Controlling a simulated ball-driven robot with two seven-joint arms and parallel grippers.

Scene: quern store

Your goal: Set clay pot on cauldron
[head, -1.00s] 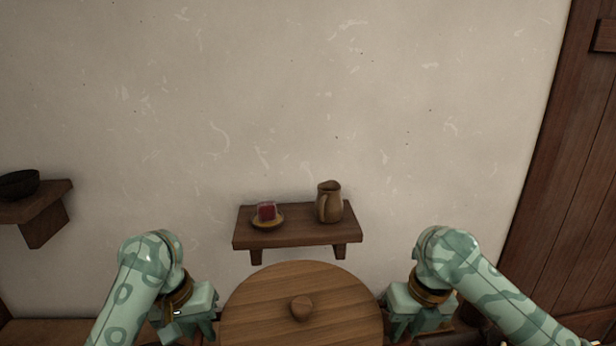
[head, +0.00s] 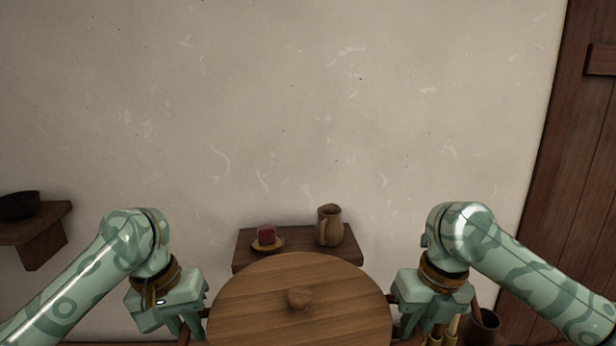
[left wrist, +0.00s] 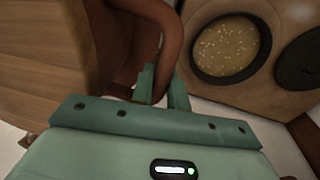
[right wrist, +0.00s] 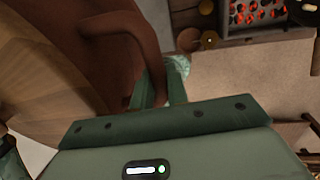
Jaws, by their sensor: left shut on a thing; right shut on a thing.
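The clay pot (left wrist: 115,45) is reddish brown, with a round wooden lid (head: 335,290) that has a knob in the middle. In the head view the lid hides nearly all of the pot. My left gripper (head: 200,310) is shut on the handle at the pot's left side, and the handle shows in the left wrist view (left wrist: 168,28). My right gripper (head: 403,315) is shut on the opposite handle, and the pot's side shows in the right wrist view (right wrist: 95,35). I cannot clearly make out the cauldron; a round opening with yellow grainy contents (left wrist: 228,47) shows in the left wrist view.
A wall shelf (head: 345,250) behind the lid holds a jug (head: 329,226) and a small dish (head: 267,242) with a red item. A dark bowl (head: 18,206) sits on a left shelf. A dark cup (head: 484,326) is at lower right. Glowing coals (right wrist: 260,10) show in the right wrist view.

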